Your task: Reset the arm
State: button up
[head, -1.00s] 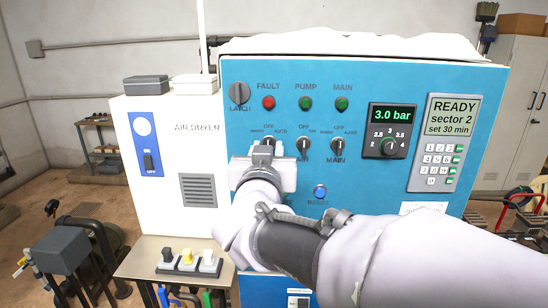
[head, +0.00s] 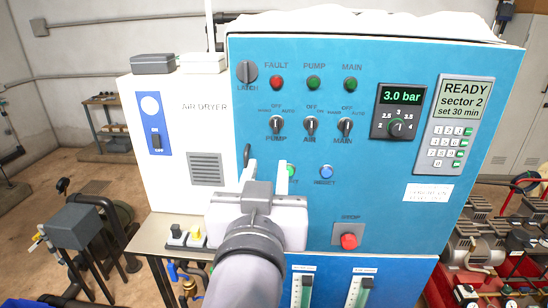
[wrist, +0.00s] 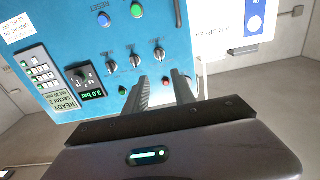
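My gripper (head: 266,168) is in front of the lower left of the blue control panel (head: 420,60). Its two fingers are apart with nothing between them. In the wrist view the gripper (wrist: 163,86) also shows a gap between its fingers, and the panel (wrist: 60,25) appears upside down behind them. My arm comes up from the bottom middle of the head view. My gripper partly hides a green button (head: 291,170) and its label. A blue button (head: 327,172) is uncovered to the right of the fingers. I cannot tell the exact distance to the panel.
Three selector switches, including MAIN (head: 345,126), sit above my gripper. A red STOP button (head: 348,241) is lower right. The white air dryer (head: 180,100) and a small table (head: 155,236) stand left. Red-framed equipment (head: 470,270) stands right.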

notch_tip(320, 180, down, 18)
jog(key=s+d+g+y+b, duration=0.1)
jog(key=d+g+y+b, duration=0.35)
jog(key=b, duration=0.75)
jog(key=s+d+f+m+g+h+b, duration=0.1)
jog(key=s+d+f+g, duration=0.3)
jog(key=f, duration=0.5)
jog(key=s+d+f+m+g+h+b, duration=0.1)
jog(key=s+d+f+m+g+b, duration=0.2)
jog(key=s+f, duration=0.6)
jog(key=shift+d+g+b, duration=0.35)
jog(key=shift+d+b, duration=0.05)
jog(key=shift+d, duration=0.4)
